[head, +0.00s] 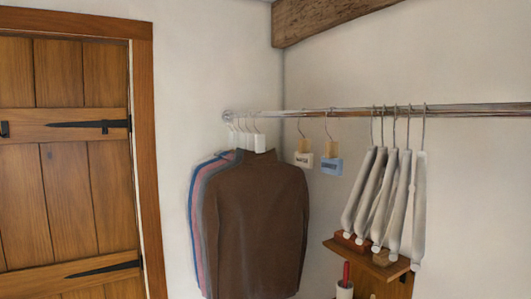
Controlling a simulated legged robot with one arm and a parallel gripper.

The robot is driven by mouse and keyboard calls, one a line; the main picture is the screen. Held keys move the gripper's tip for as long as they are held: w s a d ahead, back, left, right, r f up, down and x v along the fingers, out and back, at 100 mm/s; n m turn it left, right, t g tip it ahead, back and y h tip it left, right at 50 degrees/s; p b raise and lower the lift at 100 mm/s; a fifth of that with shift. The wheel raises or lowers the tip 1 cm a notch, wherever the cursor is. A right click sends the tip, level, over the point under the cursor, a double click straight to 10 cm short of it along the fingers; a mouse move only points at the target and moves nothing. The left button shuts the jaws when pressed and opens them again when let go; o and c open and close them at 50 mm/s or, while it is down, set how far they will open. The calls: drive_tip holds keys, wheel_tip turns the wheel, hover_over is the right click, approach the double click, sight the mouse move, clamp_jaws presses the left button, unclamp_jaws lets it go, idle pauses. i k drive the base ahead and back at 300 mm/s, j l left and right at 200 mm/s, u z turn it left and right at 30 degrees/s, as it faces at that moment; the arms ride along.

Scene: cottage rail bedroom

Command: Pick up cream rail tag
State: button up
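The cream rail tag (304,159) hangs by a thin hook from the metal rail (350,112), just right of the brown garment. It has a tan upper part and a cream lower block with dark lettering too small to read for certain. A blue rail tag (332,166) of similar shape hangs close to its right, with a narrow gap between them. My gripper is not in view.
Several garments, the front one brown (255,225), hang left of the tags. Several pale hangers (393,195) hang to the right above a small wooden shelf (370,262). A white container with a red-handled item (345,288) stands below. A wooden door (65,170) is at left.

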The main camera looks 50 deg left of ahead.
sight(303, 158)
drive_tip(key=u, duration=1.6)
drive_tip(key=i+j+u, duration=0.2)
drive_tip(key=i+j, duration=0.15)
drive_tip(key=j, duration=0.1)
